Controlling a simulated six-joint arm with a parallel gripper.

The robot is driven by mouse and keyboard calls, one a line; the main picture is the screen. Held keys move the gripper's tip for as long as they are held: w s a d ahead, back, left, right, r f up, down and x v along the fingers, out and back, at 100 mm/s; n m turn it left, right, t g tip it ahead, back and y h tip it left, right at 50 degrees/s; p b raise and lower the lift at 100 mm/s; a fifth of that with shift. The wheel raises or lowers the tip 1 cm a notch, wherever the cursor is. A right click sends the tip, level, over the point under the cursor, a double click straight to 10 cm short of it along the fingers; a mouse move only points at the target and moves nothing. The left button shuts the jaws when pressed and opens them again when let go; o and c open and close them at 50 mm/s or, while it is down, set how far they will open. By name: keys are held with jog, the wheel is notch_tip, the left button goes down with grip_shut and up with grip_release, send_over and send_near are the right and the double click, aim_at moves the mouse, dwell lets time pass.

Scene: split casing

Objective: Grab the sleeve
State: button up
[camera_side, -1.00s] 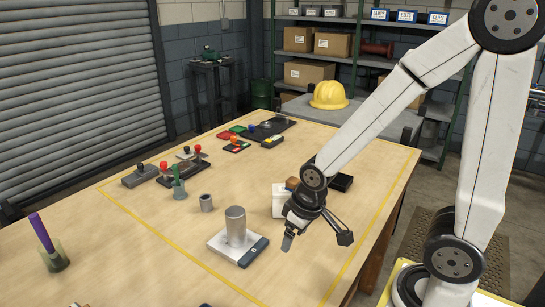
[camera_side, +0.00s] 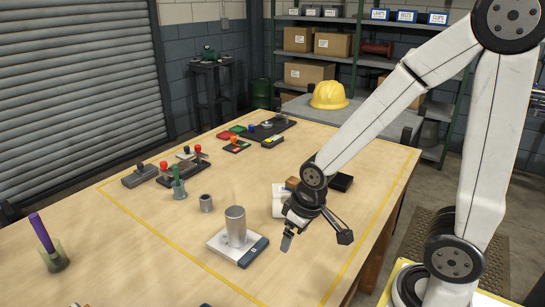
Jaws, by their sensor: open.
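A taller metal cylinder (camera_side: 235,226) stands on a pale square base (camera_side: 232,248) with a dark front strip, nearer the camera. My gripper (camera_side: 315,240) is to the right of that base, above the table, with its fingers spread apart and nothing between them. It is well apart from the grey hollow cylinder. The gripper partly hides a white box (camera_side: 279,200) behind it.
A cup with a purple rod (camera_side: 55,260) is at the far left. Trays with coloured parts (camera_side: 265,128) lie at the back. The table's middle is mostly bare.

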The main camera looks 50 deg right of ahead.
jog(key=shift+w+v, duration=0.55)
jog(key=shift+v, duration=1.85)
jog(key=w+d+m+t+y, duration=0.1)
jog(key=w+d+m+y, duration=0.3)
jog(key=w+m, duration=0.5)
jog(key=w+d+m+t+y, duration=0.2)
jog(key=w+d+m+y, duration=0.15)
jog(key=w+m, duration=0.55)
jog(key=w+d+m+t+y, duration=0.1)
jog(key=w+d+m+y, duration=0.4)
jog(key=w, duration=0.7)
jog(key=m, duration=0.1)
send_near(206, 202)
jog(key=shift+w+a+f+h, duration=0.15)
jog(key=shift+w+a+h, duration=0.05)
jog(key=shift+w, duration=0.4)
jog(key=shift+w+a+f+h, duration=0.15)
jog(key=shift+w+a, duration=0.05)
jog(key=shift+w, duration=0.35)
jog(key=shift+f, duration=0.6)
jog(key=shift+x, duration=1.35)
jog(key=shift+a, duration=0.1)
jog(key=shift+x, duration=2.55)
